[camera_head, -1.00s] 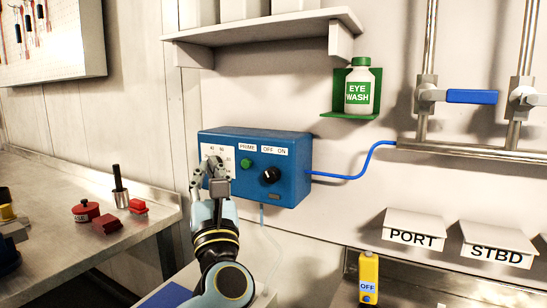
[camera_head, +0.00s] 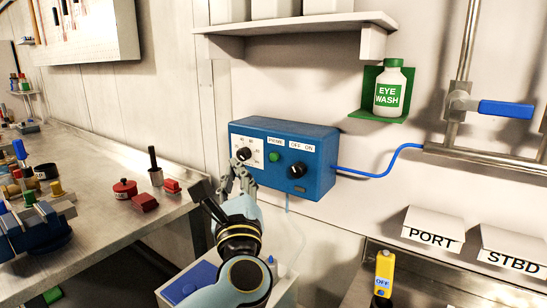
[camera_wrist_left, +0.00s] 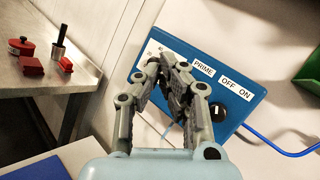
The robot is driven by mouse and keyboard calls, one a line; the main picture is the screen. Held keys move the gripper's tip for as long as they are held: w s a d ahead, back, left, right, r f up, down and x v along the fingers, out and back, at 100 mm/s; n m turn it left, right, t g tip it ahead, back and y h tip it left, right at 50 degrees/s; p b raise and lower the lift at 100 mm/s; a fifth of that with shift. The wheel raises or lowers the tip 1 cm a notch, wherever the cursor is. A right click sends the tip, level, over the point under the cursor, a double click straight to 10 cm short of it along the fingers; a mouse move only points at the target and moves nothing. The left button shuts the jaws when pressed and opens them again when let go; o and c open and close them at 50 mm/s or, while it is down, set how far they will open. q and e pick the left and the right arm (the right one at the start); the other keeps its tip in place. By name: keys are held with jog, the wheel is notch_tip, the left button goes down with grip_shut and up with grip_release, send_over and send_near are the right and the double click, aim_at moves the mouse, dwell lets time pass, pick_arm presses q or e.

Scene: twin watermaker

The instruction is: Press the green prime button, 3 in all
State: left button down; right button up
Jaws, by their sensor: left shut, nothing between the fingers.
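The green prime button (camera_head: 274,157) is on the front of a blue control box (camera_head: 320,168) on the wall, under a PRIME label (camera_head: 275,142). To its left is a black dial knob (camera_head: 243,154), and to its right a black OFF/ON knob (camera_head: 297,171). My left gripper (camera_head: 237,172) is shut and empty, just below the dial and to the lower left of the button. In the left wrist view the shut fingers (camera_wrist_left: 166,62) are in front of the box's left part. The button does not show there, though the PRIME label does (camera_wrist_left: 204,68). My right gripper is out of view.
A blue hose (camera_head: 380,168) leaves the box's right side. A steel bench (camera_head: 110,215) with red parts and tools is at left. A shelf (camera_head: 300,25) and eye wash bottle (camera_head: 389,90) are above. PORT (camera_head: 432,228) and STBD (camera_head: 513,248) boxes are at right.

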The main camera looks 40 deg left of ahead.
aim_at(274, 157)
pick_arm(q)
jog(key=shift+w+a+b, duration=0.15)
jog(key=shift+w+b, duration=0.1)
jog(key=shift+w, duration=1.15)
jog(key=shift+w+a+b, duration=0.2)
jog(key=shift+w+b, duration=0.05)
jog(key=shift+w, duration=1.2)
jog(key=shift+w+a+b, duration=0.15)
jog(key=shift+w+b, duration=0.1)
jog(key=shift+w, duration=1.15)
jog(key=shift+w+b, duration=0.4)
jog(key=shift+w+b, duration=0.3)
jog(key=shift+w, duration=0.15)
jog(key=shift+s, duration=0.9)
